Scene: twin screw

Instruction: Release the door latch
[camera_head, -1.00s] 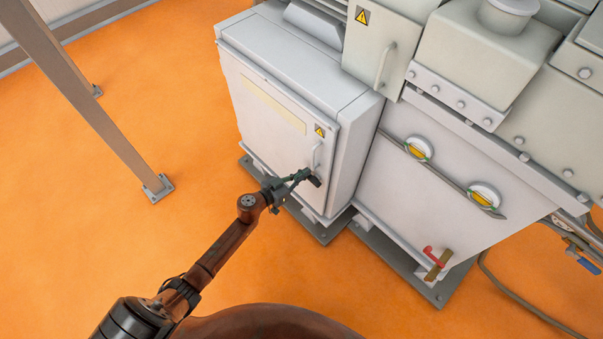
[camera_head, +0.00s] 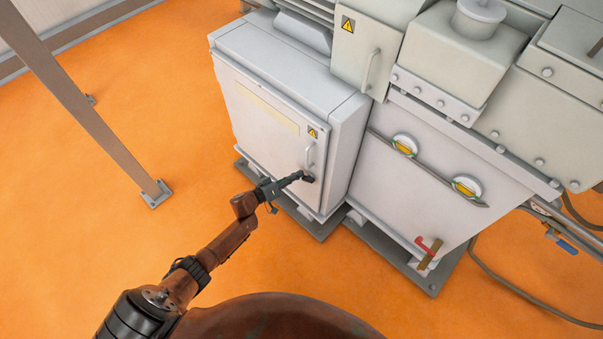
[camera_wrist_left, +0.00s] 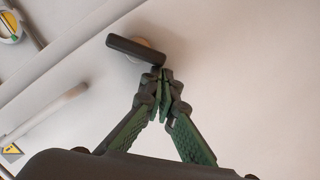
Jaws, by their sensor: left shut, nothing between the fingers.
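The door latch (camera_wrist_left: 136,49) is a dark bar on a pale round base on the light grey cabinet door (camera_wrist_left: 235,75). It lies slanted in the left wrist view. In the head view the latch (camera_head: 308,179) is a small dark piece below the door's pale handle (camera_head: 309,155). My left gripper (camera_wrist_left: 164,76) is shut and empty, with its fingertips together right by the latch's lower right end. Whether they touch it I cannot tell. In the head view the left gripper (camera_head: 293,179) reaches the latch from the left. My right gripper is not in view.
The cabinet door (camera_head: 260,130) looks closed. The pale handle (camera_wrist_left: 48,112) lies left of my fingers in the wrist view. A larger grey machine body (camera_head: 400,190) with a red-handled valve (camera_head: 428,250) adjoins the cabinet. Orange floor (camera_head: 140,240) is open to the left.

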